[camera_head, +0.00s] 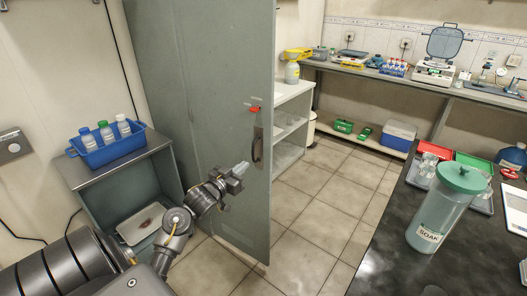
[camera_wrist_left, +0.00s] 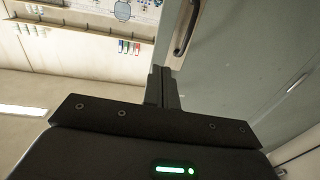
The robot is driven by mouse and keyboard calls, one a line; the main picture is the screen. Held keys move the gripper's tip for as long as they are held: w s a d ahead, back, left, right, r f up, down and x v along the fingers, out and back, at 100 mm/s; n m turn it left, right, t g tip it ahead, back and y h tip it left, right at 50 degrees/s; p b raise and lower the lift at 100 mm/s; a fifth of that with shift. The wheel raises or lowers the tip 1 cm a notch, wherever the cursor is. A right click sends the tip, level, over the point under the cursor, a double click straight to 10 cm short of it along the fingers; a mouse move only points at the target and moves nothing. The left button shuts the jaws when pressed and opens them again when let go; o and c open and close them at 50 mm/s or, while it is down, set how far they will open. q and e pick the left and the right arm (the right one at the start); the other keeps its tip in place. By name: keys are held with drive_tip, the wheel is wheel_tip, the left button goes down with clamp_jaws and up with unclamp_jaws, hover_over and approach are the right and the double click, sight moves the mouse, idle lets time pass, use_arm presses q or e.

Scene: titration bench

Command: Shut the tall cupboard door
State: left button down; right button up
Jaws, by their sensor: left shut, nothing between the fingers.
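The tall cupboard door (camera_head: 225,90) is a grey-green panel that stands swung out into the room in the head view. It has a dark handle (camera_head: 257,146) and a red tag near its free edge. My left gripper (camera_head: 239,170) is shut and empty, in front of the door's face and a little left of and below the handle. In the left wrist view the shut fingers (camera_wrist_left: 163,88) point toward the door (camera_wrist_left: 235,65), with the handle (camera_wrist_left: 186,28) just beyond and to the right. Whether the fingers touch the door is unclear. My right gripper is not in view.
A low grey cabinet (camera_head: 115,160) with a blue crate (camera_head: 104,147) of bottles stands left of the door. A white shelf unit (camera_head: 293,110) is behind the door. A black bench (camera_head: 400,255) with a green-lidded jug (camera_head: 443,210) is at right. The tiled floor (camera_head: 315,215) between is clear.

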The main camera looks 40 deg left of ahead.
sight(269, 145)
use_arm(q)
drive_tip(key=w, duration=0.4)
drive_tip(key=w+a+p, duration=0.1)
drive_tip(key=w, duration=0.8)
drive_tip(key=shift+w+a+p, duration=0.2)
drive_tip(key=shift+w+p, duration=0.15)
drive_tip(key=shift+w, duration=0.05)
